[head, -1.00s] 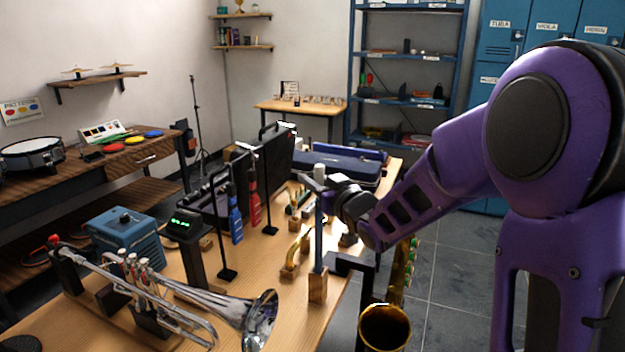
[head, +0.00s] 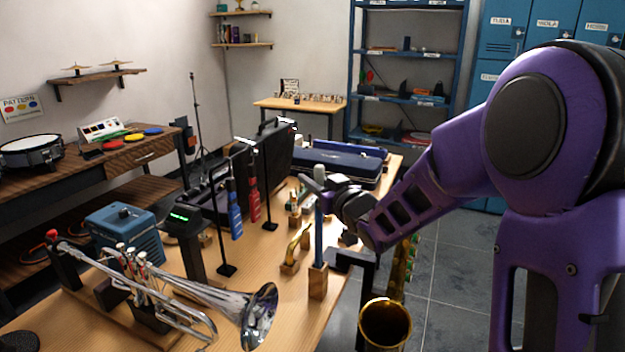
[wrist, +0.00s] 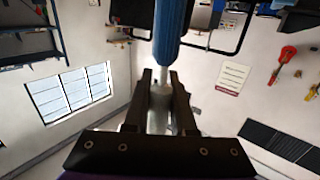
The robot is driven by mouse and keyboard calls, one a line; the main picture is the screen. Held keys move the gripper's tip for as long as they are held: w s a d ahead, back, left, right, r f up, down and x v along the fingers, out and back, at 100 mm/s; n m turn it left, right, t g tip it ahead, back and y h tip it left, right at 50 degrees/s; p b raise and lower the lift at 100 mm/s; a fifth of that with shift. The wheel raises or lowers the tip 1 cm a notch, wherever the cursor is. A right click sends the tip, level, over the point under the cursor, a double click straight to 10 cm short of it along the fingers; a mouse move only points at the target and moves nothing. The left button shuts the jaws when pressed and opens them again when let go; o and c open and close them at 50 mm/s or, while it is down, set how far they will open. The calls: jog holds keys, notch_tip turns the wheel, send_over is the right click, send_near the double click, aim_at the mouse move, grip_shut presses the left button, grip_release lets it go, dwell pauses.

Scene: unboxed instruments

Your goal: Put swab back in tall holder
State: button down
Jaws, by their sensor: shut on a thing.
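The swab is a long blue-grey rod (head: 319,235) with a pale top end. It stands nearly upright in the head view. My gripper (head: 318,186) is shut on it near its top. In the wrist view, my gripper (wrist: 160,80) is closed around a pale, metal-like section, and the swab's thick blue part (wrist: 172,35) extends beyond the fingers. A wooden block holder (head: 318,284) is directly under the rod in the head view. The rod's lower end meets the block's top; I cannot tell how deep it sits.
A trumpet (head: 210,295) lies on a stand at the front left of the table. Blue (head: 236,212) and red (head: 254,198) objects hang to the left of the rod. A small yellow curved piece (head: 298,243) stands close by. A saxophone bell (head: 386,322) is at the front right.

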jog(key=shift+f+b, duration=0.45)
jog(key=shift+f, duration=2.4)
dwell(0.7)
dwell(0.4)
jog(key=c, duration=0.7)
grip_release()
jog(key=shift+o, duration=0.2)
jog(key=shift+s, duration=0.1)
